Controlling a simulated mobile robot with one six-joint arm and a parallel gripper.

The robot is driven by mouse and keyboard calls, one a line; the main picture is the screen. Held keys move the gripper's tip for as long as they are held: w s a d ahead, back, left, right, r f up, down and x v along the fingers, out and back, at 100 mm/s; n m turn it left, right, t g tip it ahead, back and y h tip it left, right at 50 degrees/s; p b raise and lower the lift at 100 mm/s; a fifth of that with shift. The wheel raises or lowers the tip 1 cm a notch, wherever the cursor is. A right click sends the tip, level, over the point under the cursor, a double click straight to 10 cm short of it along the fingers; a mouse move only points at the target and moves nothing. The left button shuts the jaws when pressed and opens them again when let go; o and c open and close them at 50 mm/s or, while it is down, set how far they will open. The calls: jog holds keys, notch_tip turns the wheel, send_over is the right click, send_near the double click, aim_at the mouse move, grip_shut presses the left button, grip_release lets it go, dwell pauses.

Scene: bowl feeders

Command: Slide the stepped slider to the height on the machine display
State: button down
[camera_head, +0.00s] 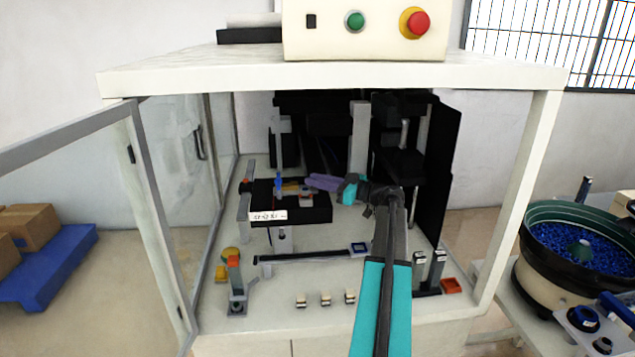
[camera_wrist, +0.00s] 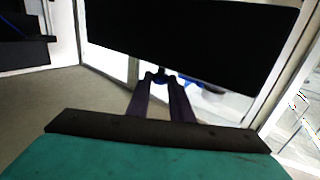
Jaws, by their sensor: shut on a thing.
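The black machine block (camera_head: 318,213) stands inside the open cabinet. A small white display (camera_head: 268,216) is on its front; its digits are too small to read. My gripper (camera_head: 308,180) reaches in from the right, its purple fingers pointing left over the block. In the wrist view my gripper (camera_wrist: 161,80) is shut, with a small dark blue part (camera_wrist: 160,75) between the fingertips. I cannot tell whether this part belongs to the stepped slider, whose steps are not clear in either view. An upright blue piece (camera_head: 278,183) stands left of the fingertips.
The glass door (camera_head: 168,190) is open on the left. A dark panel (camera_head: 440,165) stands right of my arm. A bowl feeder (camera_head: 545,278) is outside, right.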

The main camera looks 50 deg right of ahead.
jog(key=shift+w+a+f+b, duration=0.15)
jog(key=shift+w+a+b, duration=0.3)
jog(key=shift+b, duration=0.45)
jog(key=shift+w+a+b, duration=0.35)
jog(key=shift+a+b, duration=0.2)
jog(key=shift+b, duration=0.05)
jog(key=c, duration=1.6)
grip_release()
jog(key=shift+s, duration=0.1)
jog(key=b+v, duration=0.3)
jog(key=v, duration=1)
jog(key=shift+s+d+r, duration=0.2)
jog(key=shift+s, duration=0.1)
